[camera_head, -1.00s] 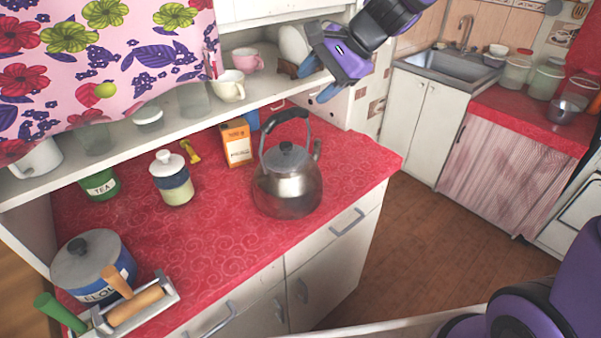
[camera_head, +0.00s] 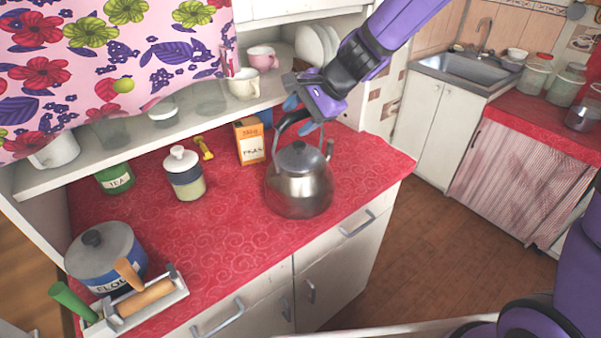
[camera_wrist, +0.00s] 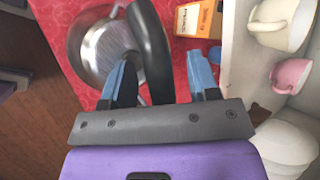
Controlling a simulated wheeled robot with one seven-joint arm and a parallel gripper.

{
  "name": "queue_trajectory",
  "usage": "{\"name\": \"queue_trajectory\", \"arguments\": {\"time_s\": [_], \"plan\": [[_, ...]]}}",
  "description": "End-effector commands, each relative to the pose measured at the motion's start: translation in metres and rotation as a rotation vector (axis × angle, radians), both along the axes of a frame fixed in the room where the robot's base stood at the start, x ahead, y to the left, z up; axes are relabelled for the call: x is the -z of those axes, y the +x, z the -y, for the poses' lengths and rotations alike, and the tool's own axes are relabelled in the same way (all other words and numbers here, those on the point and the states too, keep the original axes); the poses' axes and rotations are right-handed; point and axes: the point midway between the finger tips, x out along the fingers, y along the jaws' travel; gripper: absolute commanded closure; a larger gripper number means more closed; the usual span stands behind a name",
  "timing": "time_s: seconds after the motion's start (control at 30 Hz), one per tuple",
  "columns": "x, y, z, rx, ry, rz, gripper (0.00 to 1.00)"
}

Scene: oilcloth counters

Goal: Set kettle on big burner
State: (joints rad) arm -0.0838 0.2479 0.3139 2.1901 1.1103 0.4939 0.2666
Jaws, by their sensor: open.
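The metal kettle (camera_head: 299,186) stands upright on the red counter, near its right edge. Its dark arched handle (camera_head: 283,129) rises over the lid. My gripper (camera_head: 303,117) is open at the top of the handle. In the wrist view, the handle (camera_wrist: 150,45) runs between the two blue fingertips of my gripper (camera_wrist: 164,78), with the kettle body (camera_wrist: 97,48) beyond at the left. I cannot tell whether the fingers touch the handle. No burner shows in these views.
An orange box (camera_head: 249,142) stands just behind the kettle. A lidded jar (camera_head: 185,175), a green tea tin (camera_head: 115,179), a blue flour pot (camera_head: 103,257) and a tray with a rolling pin (camera_head: 145,298) are to the left. A shelf with cups (camera_head: 244,84) hangs close behind my gripper.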

Motion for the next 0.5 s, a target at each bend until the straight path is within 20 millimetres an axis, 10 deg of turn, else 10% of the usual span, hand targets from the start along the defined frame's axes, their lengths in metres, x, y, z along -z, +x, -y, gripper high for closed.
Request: {"name": "queue_trajectory", "arguments": {"time_s": [0.23,0.5], "plan": [[0.0006,0.0003,-0.0008,0.0,0.0,0.0,0.47],[0.0005,0.0002,-0.0006,0.0,0.0,0.0,1.0]]}}
